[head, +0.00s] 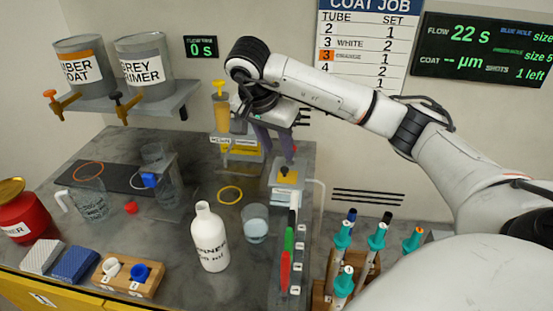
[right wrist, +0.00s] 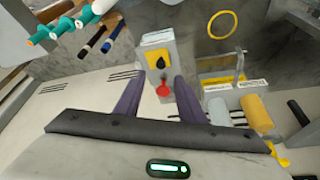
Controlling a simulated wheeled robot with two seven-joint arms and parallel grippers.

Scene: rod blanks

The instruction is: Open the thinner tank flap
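A red can (head: 24,216) with a yellow top (head: 12,186) stands at the far left, cut by the picture edge; its partly visible label seems to end in "INNER". I cannot tell how its flap stands. A white bottle (head: 209,238) with a partly readable label stands upright at the front middle. My right gripper (head: 275,142) is far from the can, above the back of a grey box (head: 287,184). In the right wrist view its purple fingers (right wrist: 158,98) are apart, with the box's red knob (right wrist: 163,91) seen between them. My left gripper is out of view.
The grey box carries a black knob on a yellow plate (right wrist: 160,61). A glass jug (head: 92,205) and sponges (head: 74,264) are near the can. Teal-topped tools (head: 343,235) stand in a rack at the right. Two tanks (head: 145,62) sit on a wall shelf.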

